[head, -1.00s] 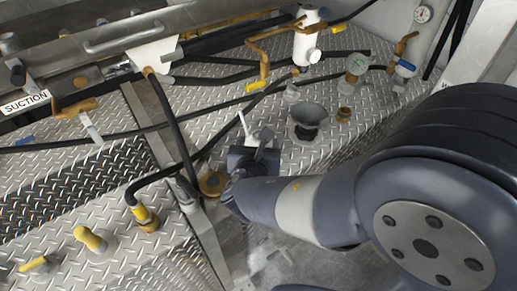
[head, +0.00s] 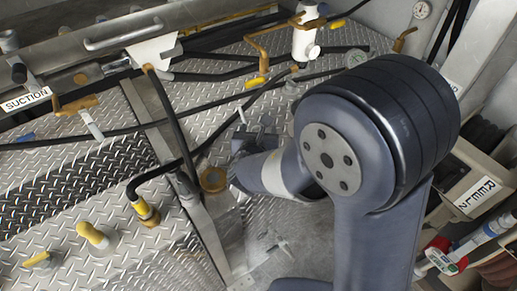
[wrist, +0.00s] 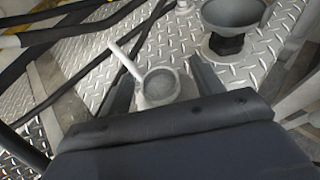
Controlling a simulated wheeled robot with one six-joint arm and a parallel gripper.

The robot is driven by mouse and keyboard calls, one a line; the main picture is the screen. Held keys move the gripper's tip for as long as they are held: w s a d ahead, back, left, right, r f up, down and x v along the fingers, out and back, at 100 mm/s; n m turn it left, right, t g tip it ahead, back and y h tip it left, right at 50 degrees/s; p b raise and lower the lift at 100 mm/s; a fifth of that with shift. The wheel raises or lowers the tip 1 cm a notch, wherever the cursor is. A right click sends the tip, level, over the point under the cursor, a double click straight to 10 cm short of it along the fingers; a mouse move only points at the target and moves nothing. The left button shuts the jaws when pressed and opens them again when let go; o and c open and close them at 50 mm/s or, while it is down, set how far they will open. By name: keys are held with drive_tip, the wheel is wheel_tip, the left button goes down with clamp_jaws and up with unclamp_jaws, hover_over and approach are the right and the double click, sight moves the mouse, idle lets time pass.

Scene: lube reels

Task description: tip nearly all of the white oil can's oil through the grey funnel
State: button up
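The white oil can (wrist: 160,84) is between the two fingers of my gripper (wrist: 165,78) in the wrist view. In the head view only the pale spout (head: 241,114) shows beside my gripper (head: 258,136); the can's body is hidden. The grey funnel (wrist: 234,14) is right of and beyond the can in the wrist view, apart from it, on a dark neck. My arm hides the funnel in the head view.
Black hoses (head: 172,115) cross the diamond-plate deck (head: 75,190). A white cylinder (head: 305,40) with brown piping stands at the back. Yellow-handled valves (head: 93,235) stand front left. A reel box (head: 475,190) is at the right.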

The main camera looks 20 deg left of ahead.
drive_tip(key=c, duration=0.9)
drive_tip(key=shift+s+f, duration=0.1)
drive_tip(key=shift+f, duration=0.05)
clamp_jaws()
